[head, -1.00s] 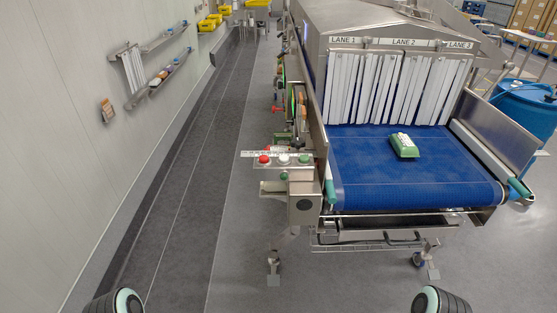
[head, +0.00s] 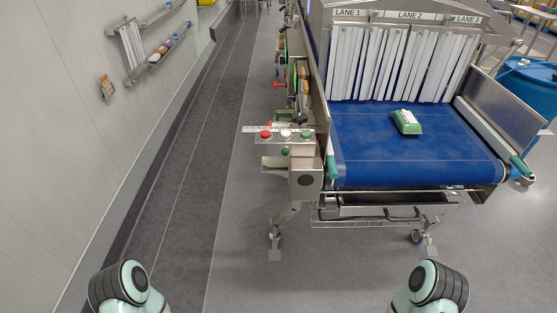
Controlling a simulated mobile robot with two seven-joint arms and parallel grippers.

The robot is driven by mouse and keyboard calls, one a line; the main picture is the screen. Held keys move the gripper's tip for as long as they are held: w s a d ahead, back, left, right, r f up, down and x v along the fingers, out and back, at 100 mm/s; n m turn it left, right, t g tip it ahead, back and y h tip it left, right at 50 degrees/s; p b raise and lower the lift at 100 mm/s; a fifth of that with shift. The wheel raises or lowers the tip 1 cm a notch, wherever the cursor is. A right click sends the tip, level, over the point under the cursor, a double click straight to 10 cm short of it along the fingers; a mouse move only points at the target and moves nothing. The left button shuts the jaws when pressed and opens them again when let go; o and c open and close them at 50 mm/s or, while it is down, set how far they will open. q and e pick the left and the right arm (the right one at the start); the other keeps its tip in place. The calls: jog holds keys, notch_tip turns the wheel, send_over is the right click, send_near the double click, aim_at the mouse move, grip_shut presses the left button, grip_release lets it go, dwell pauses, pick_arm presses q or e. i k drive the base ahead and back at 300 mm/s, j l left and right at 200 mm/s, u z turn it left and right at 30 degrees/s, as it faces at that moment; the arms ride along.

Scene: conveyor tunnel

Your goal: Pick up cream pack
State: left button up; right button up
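A small green pack with a white top (head: 407,122), which looks like the cream pack, lies on the blue conveyor belt (head: 380,160). It sits in front of the white strip curtain, below the LANE 2 and LANE 3 labels. Nothing touches it from above. Parts of my left and right arms show at the bottom left and bottom right edges, well short of the conveyor. Neither gripper is in view.
A control box (head: 287,137) with red, white and green buttons stands at the belt's left front corner. A metal side guard (head: 506,107) and a blue barrel (head: 528,88) are on the right. A wall rack (head: 150,62) hangs left. The grey floor ahead is clear.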

aim_at(269, 162)
jog(key=i+j+z, duration=0.1)
jog(key=j, duration=0.25)
jog(key=i+j+z, duration=0.1)
jog(key=j, duration=0.3)
jog(key=i+j+z, duration=0.1)
jog(key=i+j, duration=0.15)
jog(key=j, duration=0.15)
jog(key=i+j+z, duration=0.1)
jog(key=j, duration=0.3)
jog(key=i+j+z, duration=0.1)
jog(key=j, duration=0.3)
